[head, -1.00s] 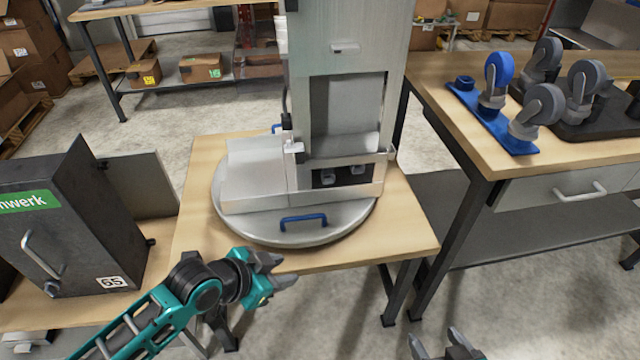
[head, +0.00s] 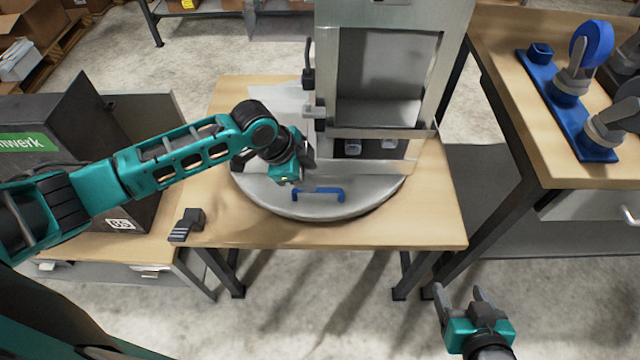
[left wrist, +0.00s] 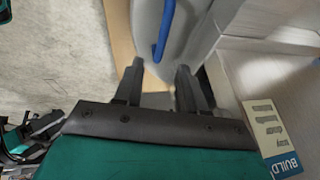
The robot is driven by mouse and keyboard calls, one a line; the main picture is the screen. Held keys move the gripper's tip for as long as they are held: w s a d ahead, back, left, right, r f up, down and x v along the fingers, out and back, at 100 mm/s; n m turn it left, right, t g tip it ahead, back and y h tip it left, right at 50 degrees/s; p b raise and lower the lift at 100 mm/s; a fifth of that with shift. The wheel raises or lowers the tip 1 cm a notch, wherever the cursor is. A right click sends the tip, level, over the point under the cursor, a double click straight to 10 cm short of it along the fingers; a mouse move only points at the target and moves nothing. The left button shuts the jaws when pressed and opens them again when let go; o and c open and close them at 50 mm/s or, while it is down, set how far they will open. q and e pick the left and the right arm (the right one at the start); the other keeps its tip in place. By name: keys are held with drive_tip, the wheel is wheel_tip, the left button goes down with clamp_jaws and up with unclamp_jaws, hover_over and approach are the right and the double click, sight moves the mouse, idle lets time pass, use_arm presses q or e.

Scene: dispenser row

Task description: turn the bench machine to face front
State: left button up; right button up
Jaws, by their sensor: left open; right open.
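The bench machine (head: 388,85) is a tall grey metal housing with an open recess. It stands on a round grey turntable (head: 290,205) on a wooden bench. A blue handle (head: 318,191) sits at the turntable's near edge; it also shows in the left wrist view (left wrist: 164,32). My left gripper (head: 305,165) is open above the turntable, just left of the handle and apart from it. In the left wrist view its two fingers (left wrist: 158,75) are spread with nothing between them. My right gripper (head: 462,296) is open and empty over the floor, in front of the bench.
A dark cabinet (head: 80,140) with an open door stands at the left. A dark latch-like piece (head: 186,225) lies by the bench's left edge. A right-hand bench (head: 520,90) carries casters on a blue base (head: 568,110). The floor in front is clear.

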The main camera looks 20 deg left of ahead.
sight(323, 189)
use_arm(q)
drive_tip(key=b+x, duration=0.1)
drive_tip(key=x, duration=0.5)
drive_tip(key=shift+w+d+f, duration=0.15)
drive_tip(key=shift+w+f, duration=0.05)
drive_tip(key=shift+f, duration=0.15)
clamp_jaws()
idle(0.3)
